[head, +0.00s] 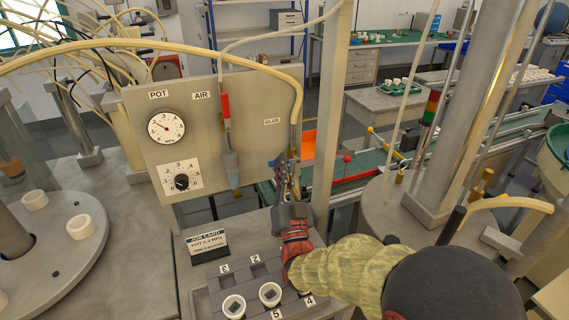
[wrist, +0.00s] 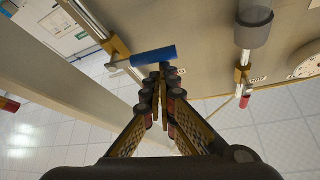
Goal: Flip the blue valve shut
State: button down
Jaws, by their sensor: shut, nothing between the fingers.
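The blue valve handle (wrist: 155,55) shows in the wrist view as a blue bar at the brass valve body on the glue line, lying at an angle across the line of the pipe. My gripper (wrist: 163,72) is shut and empty, its fingertips at the lower edge of the blue bar near its free end. I cannot tell whether they touch it. In the head view my gripper (head: 285,168) is in front of the panel's right part, below the GLUE label, and largely hides the blue valve there.
The grey panel (head: 208,133) carries gauges and the AIR line with a red handle (head: 226,106). Below stand a job card (head: 207,245) and a tray (head: 215,288) with two white cups. A metal post (head: 328,110) rises close to the right of my gripper.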

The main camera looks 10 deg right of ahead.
jog(key=shift+f, duration=0.2)
dwell(0.4)
jog(key=shift+r, duration=0.1)
notch_tip(320, 180, up, 10)
dwell(0.5)
jog(key=s+d+f+n+g+p, duration=0.1)
jog(key=s+d+f+g+p, duration=0.1)
jog(key=s+g, duration=0.4)
jog(key=s+d+f+n+g+p, duration=0.2)
jog(key=s+g, duration=0.4)
jog(key=s, duration=0.9)
jog(key=s+d+f+n+g+p, duration=0.1)
jog(key=s+d+f+g+p, duration=0.2)
jog(key=s, duration=0.8)
notch_tip(320, 180, down, 3)
jog(key=g, duration=0.3)
jog(key=shift+d+r+n, duration=0.15)
jog(key=shift+d+n, duration=0.1)
jog(key=shift+n, duration=0.05)
